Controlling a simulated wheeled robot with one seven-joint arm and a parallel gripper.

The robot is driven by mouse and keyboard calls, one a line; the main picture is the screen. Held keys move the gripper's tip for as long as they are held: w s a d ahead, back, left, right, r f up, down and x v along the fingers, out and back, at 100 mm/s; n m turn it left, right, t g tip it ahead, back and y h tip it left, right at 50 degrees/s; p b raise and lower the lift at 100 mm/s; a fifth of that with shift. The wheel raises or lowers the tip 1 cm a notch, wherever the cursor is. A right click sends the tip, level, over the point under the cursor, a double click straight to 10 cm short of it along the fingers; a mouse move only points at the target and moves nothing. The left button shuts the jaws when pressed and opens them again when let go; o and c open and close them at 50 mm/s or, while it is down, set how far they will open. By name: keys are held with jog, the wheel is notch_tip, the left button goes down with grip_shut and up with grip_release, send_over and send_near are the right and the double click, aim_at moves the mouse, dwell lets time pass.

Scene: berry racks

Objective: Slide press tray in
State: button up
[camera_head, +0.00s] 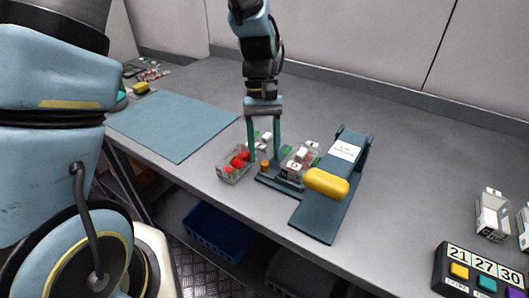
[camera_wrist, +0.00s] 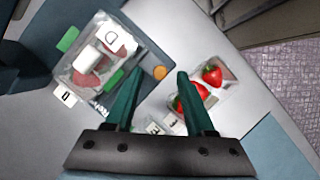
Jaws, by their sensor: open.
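The press (camera_head: 342,178) is a dark blue-grey frame with a yellow handle (camera_head: 326,184) and a white label on top. Its dark press tray (camera_head: 268,181) sticks out to the left of it. On the tray stands a clear box (camera_head: 297,165) with berries and a "D" label; it also shows in the wrist view (camera_wrist: 108,62). A small orange knob (camera_head: 264,166) stands at the tray's left end. My gripper (camera_head: 264,158) is open with green fingers pointing down. In the wrist view the knob (camera_wrist: 160,73) appears between the two fingertips (camera_wrist: 158,76). Contact cannot be told.
A clear box of strawberries (camera_head: 234,165) stands close left of my gripper. A blue mat (camera_head: 172,124) lies further left. A button panel (camera_head: 478,272) and clear boxes (camera_head: 492,215) are at the right. The counter between them and the press is clear.

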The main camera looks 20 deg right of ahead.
jog(key=shift+x, duration=0.85)
grip_shut()
dwell(0.9)
